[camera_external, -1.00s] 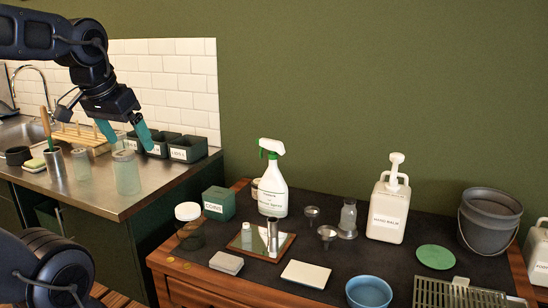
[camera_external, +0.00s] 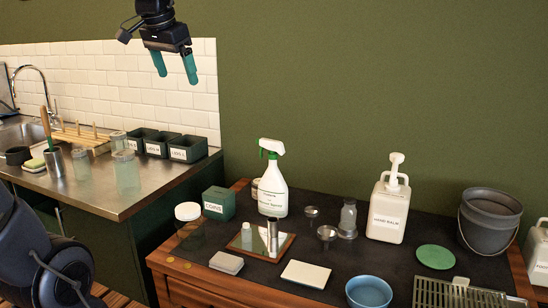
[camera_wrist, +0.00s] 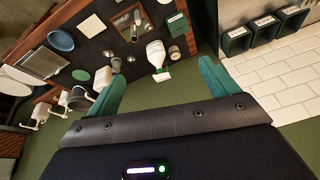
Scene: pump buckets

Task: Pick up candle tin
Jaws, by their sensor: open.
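My gripper (camera_external: 175,68) is open and empty, high in front of the tiled wall, well above both counters. Its teal fingers also show in the wrist view (camera_wrist: 164,76), spread apart with nothing between them at their depth. A small pale round container (camera_external: 255,190), which may be the candle tin, stands on the dark counter behind the spray bottle (camera_external: 272,190). The bottle hides most of it, and I cannot read any label. It is far below and to the right of my gripper. I cannot surely tell any other thing as the candle tin.
Near that container are a green box (camera_external: 218,203), a white-lidded jar (camera_external: 189,230) and a mirror tray (camera_external: 286,244). A hand balm pump bottle (camera_external: 388,208), a grey bucket (camera_external: 489,222) and a blue bowl (camera_external: 368,292) stand farther right. The air around my gripper is clear.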

